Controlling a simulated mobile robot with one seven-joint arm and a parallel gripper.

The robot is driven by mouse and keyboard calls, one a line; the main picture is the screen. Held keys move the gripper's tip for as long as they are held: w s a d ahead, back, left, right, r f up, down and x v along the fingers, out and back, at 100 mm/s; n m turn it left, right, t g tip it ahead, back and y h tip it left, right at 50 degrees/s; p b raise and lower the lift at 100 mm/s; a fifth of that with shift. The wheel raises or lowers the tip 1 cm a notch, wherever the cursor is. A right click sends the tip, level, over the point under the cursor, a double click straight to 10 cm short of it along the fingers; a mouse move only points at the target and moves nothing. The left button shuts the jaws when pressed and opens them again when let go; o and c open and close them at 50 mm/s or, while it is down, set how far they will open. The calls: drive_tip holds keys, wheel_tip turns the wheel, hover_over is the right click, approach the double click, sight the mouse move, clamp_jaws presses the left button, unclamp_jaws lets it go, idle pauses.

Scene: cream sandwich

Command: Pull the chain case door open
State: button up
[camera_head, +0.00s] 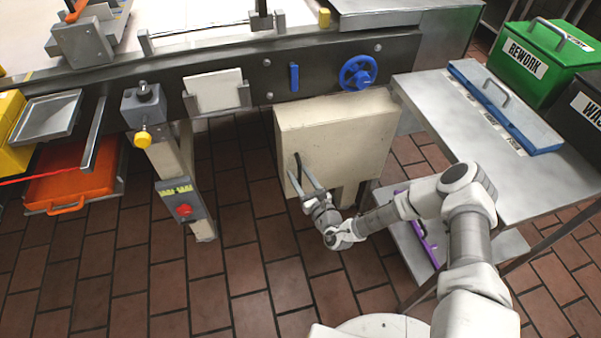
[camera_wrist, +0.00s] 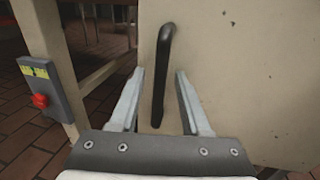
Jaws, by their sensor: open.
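The chain case is a cream box below the conveyor frame, and its door (camera_head: 335,135) faces me, looking shut. The door also fills the right of the wrist view (camera_wrist: 250,70). Its black bar handle (camera_head: 297,168) is near the door's left edge; in the wrist view the handle (camera_wrist: 163,65) runs nearly upright. My gripper (camera_head: 303,172) is at the handle, and in the wrist view its open fingers (camera_wrist: 160,75) stand on either side of the handle's line. I cannot tell how deep the handle sits between them, and neither finger visibly touches it.
A post with a red-button box (camera_head: 180,200) stands left of the case. A blue handwheel (camera_head: 358,73) is above the door. Tiled floor in front is clear.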

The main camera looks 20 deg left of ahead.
clamp_jaws()
idle(0.3)
idle(1.2)
